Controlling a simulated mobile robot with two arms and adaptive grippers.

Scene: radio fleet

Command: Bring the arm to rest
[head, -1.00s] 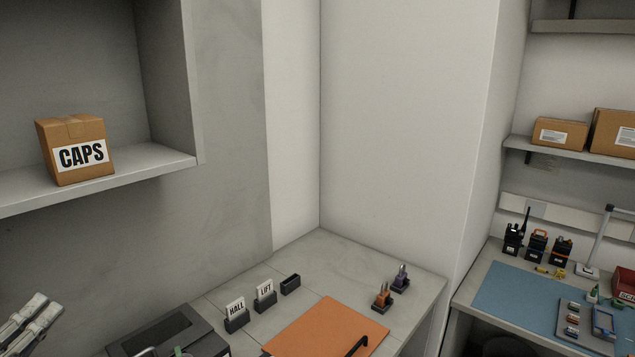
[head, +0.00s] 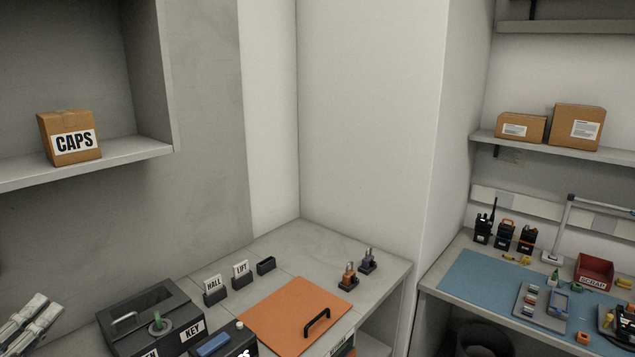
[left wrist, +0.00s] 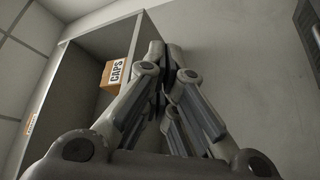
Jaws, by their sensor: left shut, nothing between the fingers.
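My left gripper (head: 30,322) shows at the lower left edge of the head view, held up in the air in front of the grey wall. In the left wrist view its fingers (left wrist: 172,62) point upward and are shut with nothing between them. The view there looks up past the fingers at a shelf unit with the CAPS box. The left gripper is apart from the shelf and the counter. My right gripper is in neither view.
A CAPS box (head: 70,138) sits on the left shelf (head: 120,153). At right, a workbench holds radios, a blue mat (head: 470,280) and a red SCRAP bin (head: 594,270).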

